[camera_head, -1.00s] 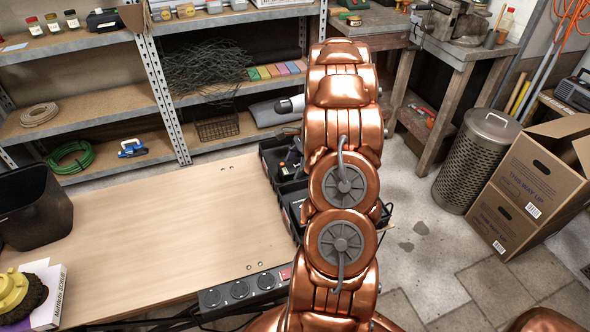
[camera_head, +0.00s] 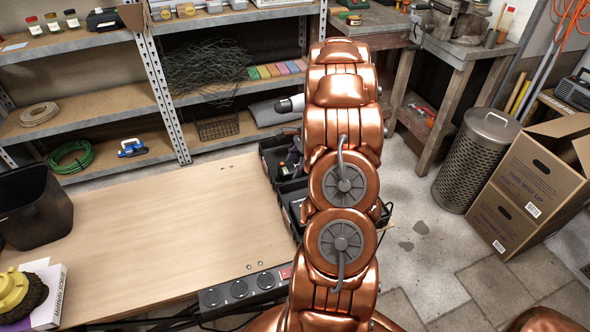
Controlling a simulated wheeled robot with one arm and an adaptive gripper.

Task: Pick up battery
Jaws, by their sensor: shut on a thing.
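I cannot make out a battery in the head view. My copper arm stands upright in the middle of the picture and hides the right part of the black trays (camera_head: 273,164) at the table's right end. My gripper is hidden behind the arm, so its fingers and anything between them do not show. Small dark items show in the trays beside the arm, too small to tell apart.
The wooden table (camera_head: 160,225) is mostly bare. A black bin (camera_head: 35,210), a book (camera_head: 50,290) with a yellow brush and a power strip (camera_head: 240,290) sit along its edges. Shelves (camera_head: 100,115) stand behind. Cardboard boxes (camera_head: 525,200) and a metal bin (camera_head: 476,160) stand right.

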